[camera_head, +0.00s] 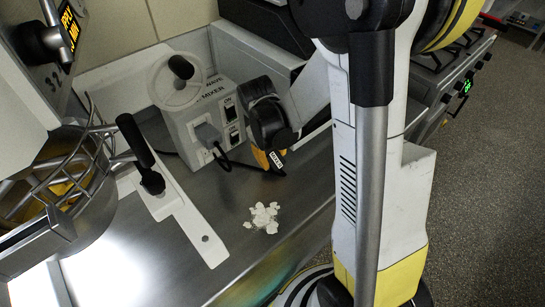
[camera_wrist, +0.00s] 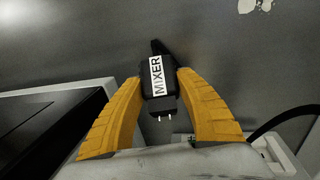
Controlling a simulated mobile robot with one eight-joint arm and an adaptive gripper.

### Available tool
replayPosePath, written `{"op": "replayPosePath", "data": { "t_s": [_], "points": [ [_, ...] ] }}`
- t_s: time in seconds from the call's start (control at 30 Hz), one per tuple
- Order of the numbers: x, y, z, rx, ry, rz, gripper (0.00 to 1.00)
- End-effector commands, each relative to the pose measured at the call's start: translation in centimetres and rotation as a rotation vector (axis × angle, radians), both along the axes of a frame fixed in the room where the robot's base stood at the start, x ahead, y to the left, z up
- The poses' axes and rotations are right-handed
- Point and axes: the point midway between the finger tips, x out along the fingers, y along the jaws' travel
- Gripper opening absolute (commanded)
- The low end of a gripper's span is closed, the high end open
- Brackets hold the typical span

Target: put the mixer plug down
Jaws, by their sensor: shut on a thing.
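The mixer plug (camera_wrist: 160,94) is black with a white MIXER label. In the wrist view it sits between the two orange fingers of my gripper (camera_wrist: 162,80), which are shut on it. Its metal prongs point toward the bottom of that picture. In the head view my gripper (camera_head: 264,158) points down beside the white mixer box, above the metal counter, and the plug's label (camera_head: 277,159) shows at its tip. I cannot tell whether the plug touches the counter.
A wire-guarded mixer (camera_head: 85,165) stands left.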

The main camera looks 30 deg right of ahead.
Motion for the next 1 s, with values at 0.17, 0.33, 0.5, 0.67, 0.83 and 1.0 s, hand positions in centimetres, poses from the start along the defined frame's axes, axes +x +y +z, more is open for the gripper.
{"op": "replayPosePath", "data": {
  "t_s": [0.17,0.33,0.5,0.67,0.83,1.0],
  "points": [
    [0.0,0.0,-0.3,0.0,0.0,0.0,0.61],
    [0.0,0.0,-0.2,0.0,0.0,0.0,0.61],
    [0.0,0.0,0.1,0.0,0.0,0.0,0.61],
    [-0.1,0.4,2.6,0.0,0.0,0.001,0.61],
    [-0.3,1.1,6.6,0.0,0.0,0.001,0.61],
    [-0.4,1.7,9.9,0.0,0.0,0.001,0.61]
  ]
}}
